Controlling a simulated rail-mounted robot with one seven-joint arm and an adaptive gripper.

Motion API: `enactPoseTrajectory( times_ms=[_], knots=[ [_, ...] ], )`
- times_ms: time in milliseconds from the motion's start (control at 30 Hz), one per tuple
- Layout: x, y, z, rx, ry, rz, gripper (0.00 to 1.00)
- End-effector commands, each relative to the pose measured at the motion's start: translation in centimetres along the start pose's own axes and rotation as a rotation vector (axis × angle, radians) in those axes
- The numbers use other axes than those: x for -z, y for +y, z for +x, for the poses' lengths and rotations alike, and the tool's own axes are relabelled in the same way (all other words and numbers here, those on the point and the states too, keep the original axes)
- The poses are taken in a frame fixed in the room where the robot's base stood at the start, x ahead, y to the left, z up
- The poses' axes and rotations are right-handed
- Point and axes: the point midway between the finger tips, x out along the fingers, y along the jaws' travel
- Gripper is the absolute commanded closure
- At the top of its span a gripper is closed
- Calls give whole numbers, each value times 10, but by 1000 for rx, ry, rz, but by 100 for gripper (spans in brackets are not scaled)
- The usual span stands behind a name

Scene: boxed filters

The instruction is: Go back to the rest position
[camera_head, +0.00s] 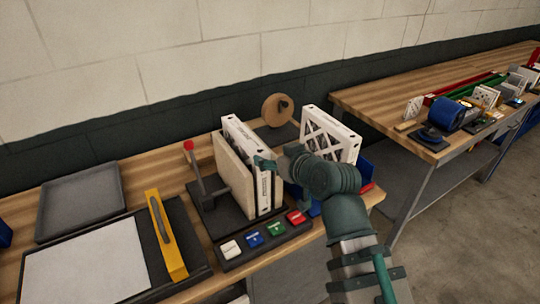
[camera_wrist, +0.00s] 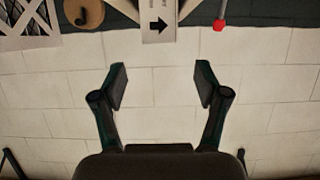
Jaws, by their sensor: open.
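My gripper (camera_wrist: 160,84) is open, with nothing between its fingers in the wrist view. In the head view, my gripper (camera_head: 265,163) is beside the boxed filter (camera_head: 240,142), which stands upright in a dark holder. The wrist view faces the block wall, upside down. The filter's edge with a black arrow (camera_wrist: 158,22) shows at its top, apart from the fingers. A second filter with a white lattice frame (camera_head: 331,132) stands to the right, partly hidden by my arm; its lattice also shows in the wrist view (camera_wrist: 28,20).
A red-knobbed lever (camera_head: 189,147) stands left of the boxed filter. Coloured buttons (camera_head: 265,236) line the bench front. A tape roll (camera_head: 277,109) is behind. A yellow bar (camera_head: 166,235), white sheet and grey tray (camera_head: 81,201) are left. A second bench (camera_head: 385,97) stands right.

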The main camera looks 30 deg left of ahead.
Motion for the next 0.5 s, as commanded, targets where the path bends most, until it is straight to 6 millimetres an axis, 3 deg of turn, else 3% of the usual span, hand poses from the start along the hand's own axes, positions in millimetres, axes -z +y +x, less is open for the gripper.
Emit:
enactPoseTrajectory(
  times_ms=[500],
  knots=[
    [-6,7,1,-9,-14,8,27]
  ],
)
